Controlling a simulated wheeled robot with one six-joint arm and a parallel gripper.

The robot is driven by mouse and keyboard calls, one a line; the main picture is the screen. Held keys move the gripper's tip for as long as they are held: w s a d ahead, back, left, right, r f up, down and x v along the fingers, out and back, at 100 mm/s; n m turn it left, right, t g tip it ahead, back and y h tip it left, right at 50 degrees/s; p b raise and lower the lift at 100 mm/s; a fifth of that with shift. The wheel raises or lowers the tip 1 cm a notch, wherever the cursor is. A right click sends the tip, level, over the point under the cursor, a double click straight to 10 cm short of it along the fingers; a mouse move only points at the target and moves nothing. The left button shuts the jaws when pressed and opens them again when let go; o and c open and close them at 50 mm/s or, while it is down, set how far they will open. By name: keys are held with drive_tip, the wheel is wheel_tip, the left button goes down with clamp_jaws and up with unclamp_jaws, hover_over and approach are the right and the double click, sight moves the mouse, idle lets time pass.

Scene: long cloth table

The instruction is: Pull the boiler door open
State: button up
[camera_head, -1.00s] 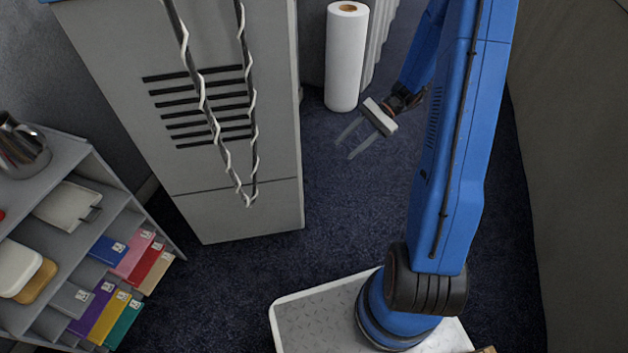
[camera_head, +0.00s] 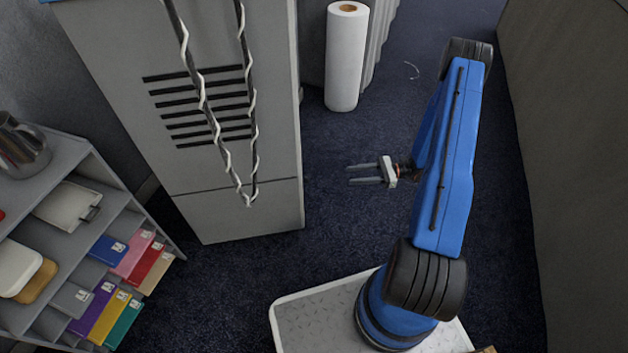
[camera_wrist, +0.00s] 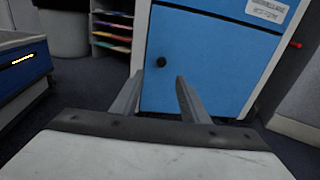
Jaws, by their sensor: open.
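The boiler's blue door (camera_wrist: 200,60) faces me in the wrist view and looks closed. A white label (camera_wrist: 270,10) is at its upper right. A small round black knob (camera_wrist: 161,62) sits toward the door's left side. My gripper (camera_wrist: 158,85) is open and empty, and its two fingers appear on either side of and below the knob in the picture, apart from it. In the head view a tall grey vented cabinet (camera_head: 235,190) stands at left, probably the boiler. My gripper (camera_head: 365,175) is to its right, fingers pointing left, with floor visible between them. No blue door shows there.
Shelves (camera_head: 85,165) with coloured boxes and a metal jug (camera_head: 22,145) stand at the left. A white paper roll (camera_head: 346,60) stands at the back. Twisted cords (camera_head: 205,105) hang before the cabinet. Dark carpet (camera_head: 330,220) is clear around my gripper.

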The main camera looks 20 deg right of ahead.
drive_tip(key=w+a, duration=0.2)
drive_tip(key=a, duration=0.6)
drive_tip(key=w+a+f, duration=0.1)
drive_tip(key=w+a, duration=0.1)
drive_tip(key=a, duration=0.6)
drive_tip(key=shift+a+f+m+t, duration=0.25)
drive_tip(key=shift+f+m+t, duration=0.05)
drive_tip(key=shift+c, duration=0.6)
clamp_jaws()
